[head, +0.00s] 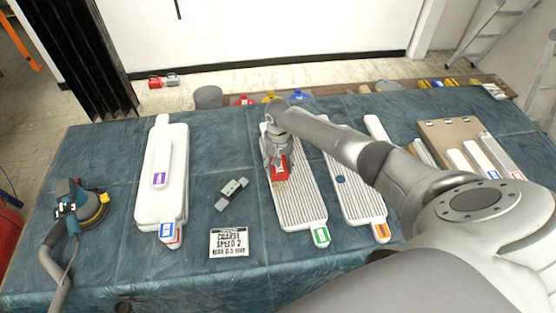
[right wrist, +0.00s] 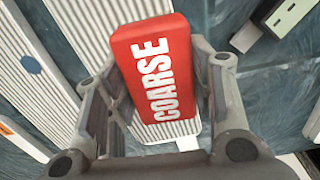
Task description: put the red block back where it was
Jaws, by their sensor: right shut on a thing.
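The red block (head: 281,168) is in my right gripper (head: 277,158), over the upper part of the ribbed white panel with the green tag (head: 300,200). In the right wrist view the red block (right wrist: 155,70) shows white lettering, "COARSE", and sits between the two fingers of the right gripper (right wrist: 155,100). The right gripper is shut on it. I cannot tell whether the block touches the panel. My left gripper is not in view.
A grey-green block (head: 232,194) lies left of the ribbed panel, above a sign (head: 229,242) reading "COARSE SPEED 2". A white panel (head: 150,210) and a sander (head: 88,208) lie farther left. Another ribbed panel (head: 365,208) is to the right, beside my arm.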

